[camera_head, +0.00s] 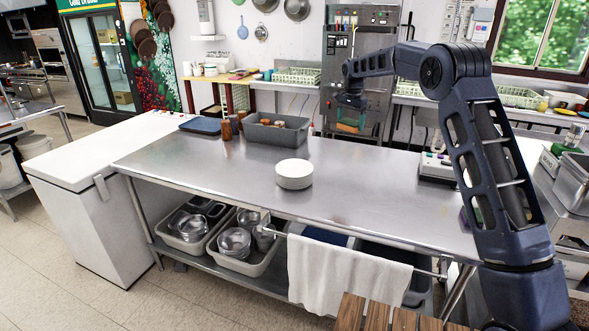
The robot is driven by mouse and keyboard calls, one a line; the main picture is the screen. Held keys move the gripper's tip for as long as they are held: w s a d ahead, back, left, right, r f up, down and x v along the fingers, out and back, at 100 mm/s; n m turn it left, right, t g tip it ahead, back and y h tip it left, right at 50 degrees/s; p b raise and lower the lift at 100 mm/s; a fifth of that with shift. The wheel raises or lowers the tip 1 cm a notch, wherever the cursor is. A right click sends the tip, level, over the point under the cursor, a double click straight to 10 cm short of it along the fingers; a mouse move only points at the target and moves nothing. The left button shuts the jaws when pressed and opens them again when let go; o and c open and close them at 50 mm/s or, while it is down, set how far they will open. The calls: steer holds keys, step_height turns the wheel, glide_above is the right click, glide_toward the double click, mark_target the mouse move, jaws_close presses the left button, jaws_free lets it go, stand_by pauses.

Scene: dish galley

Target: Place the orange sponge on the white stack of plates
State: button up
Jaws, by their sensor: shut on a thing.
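The white stack of plates (294,174) stands on the middle of the steel table, near its front edge. My gripper (351,109) is raised over the far side of the table, behind and to the right of the plates. It points down and is shut on the orange sponge (351,117), which shows small just under it. The sponge is well apart from the plates. The fingers are dark and small, so their exact hold on the sponge is hard to see.
A white device (438,167) sits at the right. The steel table (215,165) is bare around the plates. A white towel (345,272) hangs in front.

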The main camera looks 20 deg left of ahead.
mark_target(298, 172)
steer(key=s+a+r+n, duration=0.1)
steer(key=s+a+n, duration=0.1)
steer(key=s+a, duration=0.55)
steer(key=s+a+r+n, duration=0.1)
steer(key=s+a+n, duration=0.25)
steer(key=a, duration=0.75)
steer(key=shift+m, duration=0.45)
steer(key=f, duration=2)
steer(key=shift+s+d, duration=0.15)
steer(key=shift+s, duration=0.1)
steer(key=shift+f, duration=0.15)
steer(key=o, duration=0.7)
steer(key=shift+o, duration=0.5)
step_height(298, 172, up, 12)
